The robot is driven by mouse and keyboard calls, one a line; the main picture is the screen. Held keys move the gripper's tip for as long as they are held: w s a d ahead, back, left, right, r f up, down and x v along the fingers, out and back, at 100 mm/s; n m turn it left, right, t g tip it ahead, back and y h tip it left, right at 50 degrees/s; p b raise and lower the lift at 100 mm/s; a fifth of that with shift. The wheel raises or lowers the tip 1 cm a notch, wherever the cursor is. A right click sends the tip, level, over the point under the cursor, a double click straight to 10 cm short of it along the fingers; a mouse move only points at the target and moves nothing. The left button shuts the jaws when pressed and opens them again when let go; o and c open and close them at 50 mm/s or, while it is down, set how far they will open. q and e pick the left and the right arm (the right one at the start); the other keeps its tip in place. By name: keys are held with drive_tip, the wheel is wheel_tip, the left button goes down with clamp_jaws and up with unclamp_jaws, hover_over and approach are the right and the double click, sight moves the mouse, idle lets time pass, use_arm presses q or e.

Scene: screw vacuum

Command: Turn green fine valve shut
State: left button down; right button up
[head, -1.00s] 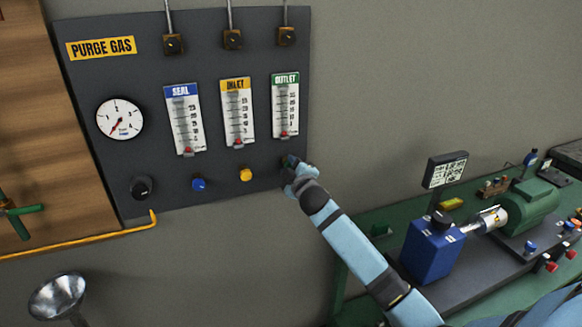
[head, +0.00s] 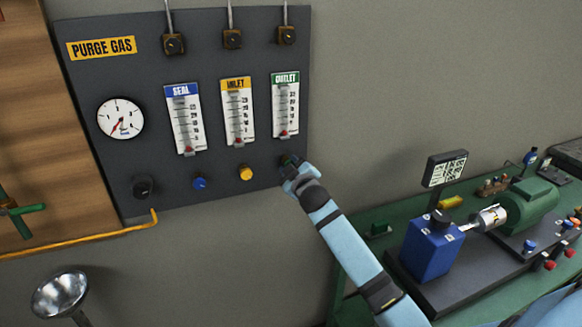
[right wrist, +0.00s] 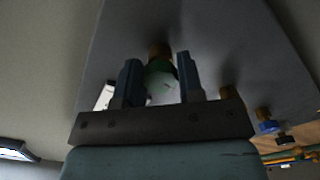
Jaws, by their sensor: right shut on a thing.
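The green fine valve (right wrist: 158,78) is a round green knob on a brass stem, under the outlet flow tube (head: 285,105) at the lower right of the dark purge gas panel. In the right wrist view it sits between the two fingers of my right gripper (right wrist: 157,82), which is shut on it. In the head view my right gripper (head: 289,163) reaches up to the panel and mostly hides the valve. The outlet tube's red float (head: 284,134) sits near the bottom of its scale. My left gripper is not in view.
The yellow knob (head: 245,172), blue knob (head: 200,183) and black knob (head: 142,187) line the panel's lower edge to the left. A round gauge (head: 121,118) is above the black knob. A green bench (head: 355,262) with a blue box (head: 431,247) and motor (head: 531,206) stands at right.

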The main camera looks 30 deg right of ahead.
drive_tip(key=o, duration=0.9)
drive_tip(key=b+v, duration=0.1)
drive_tip(key=v, duration=1.3)
drive_tip(key=shift+d, duration=0.1)
drive_tip(key=s+a+f+m+g+y+p, duration=0.1)
drive_tip(key=s+a+f+g+y+p, duration=0.1)
drive_tip(key=s+a+f, duration=0.4)
drive_tip(key=s+a+f+m+g+y+p, duration=0.1)
drive_tip(key=s+a+f+g+y+p, duration=0.1)
drive_tip(key=s+a+f, duration=0.5)
drive_tip(key=s+a+f+m+g+y+p, duration=0.1)
drive_tip(key=s+a+f+g+y+p, duration=0.1)
drive_tip(key=s+a+f, duration=0.5)
drive_tip(key=shift+s+a+f+y+p, duration=0.1)
drive_tip(key=shift+s+f+y+p, duration=0.25)
drive_tip(key=shift+s+f, duration=0.6)
drive_tip(key=shift+s+a+f+y+p, duration=0.15)
drive_tip(key=shift+s+f+y, duration=0.4)
drive_tip(key=shift+s, duration=0.55)
